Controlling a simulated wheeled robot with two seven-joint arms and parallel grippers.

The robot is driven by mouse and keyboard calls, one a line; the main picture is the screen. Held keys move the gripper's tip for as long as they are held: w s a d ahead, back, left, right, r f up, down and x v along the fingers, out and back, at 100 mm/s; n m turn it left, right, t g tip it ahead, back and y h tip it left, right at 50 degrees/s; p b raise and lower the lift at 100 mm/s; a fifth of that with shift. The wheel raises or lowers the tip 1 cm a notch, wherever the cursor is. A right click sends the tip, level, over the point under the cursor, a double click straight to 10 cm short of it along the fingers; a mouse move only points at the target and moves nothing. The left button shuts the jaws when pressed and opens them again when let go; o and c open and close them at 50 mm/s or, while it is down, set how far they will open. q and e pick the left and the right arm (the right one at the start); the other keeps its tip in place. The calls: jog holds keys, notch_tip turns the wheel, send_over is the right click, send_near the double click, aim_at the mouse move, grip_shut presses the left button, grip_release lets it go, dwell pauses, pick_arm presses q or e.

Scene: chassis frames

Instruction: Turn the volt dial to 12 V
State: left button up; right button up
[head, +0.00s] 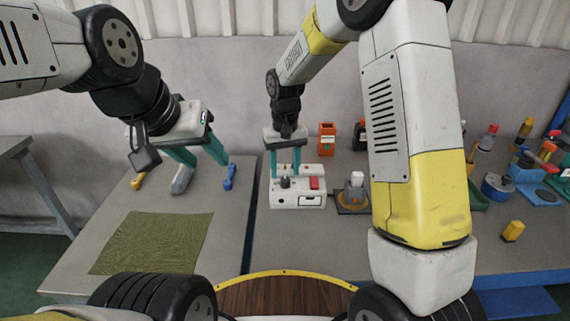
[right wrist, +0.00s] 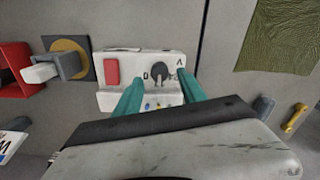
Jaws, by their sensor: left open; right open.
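A white power unit (head: 284,199) stands on the right-hand bench, with a red switch (head: 316,184) and a dark volt dial (head: 285,183) on top. In the right wrist view the dial (right wrist: 159,70) sits between small dark marks, and its setting is too small to read. My right gripper (head: 285,161) points down over the unit. It is open, with its teal fingertips (right wrist: 160,80) on either side of the dial in the wrist picture; contact cannot be told. My left gripper (head: 206,163) is open and empty over the left bench.
A green cloth (head: 152,243) lies on the left bench, with a grey tool (head: 182,180), a blue tool (head: 230,177) and a yellow tool (head: 137,181) behind it. A dark-based fixture (head: 354,197) stands right of the unit. An orange box (head: 326,139) stands behind.

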aim_at(285, 178)
notch_tip(285, 178, up, 5)
jog(key=shift+r, duration=0.1)
dwell(0.3)
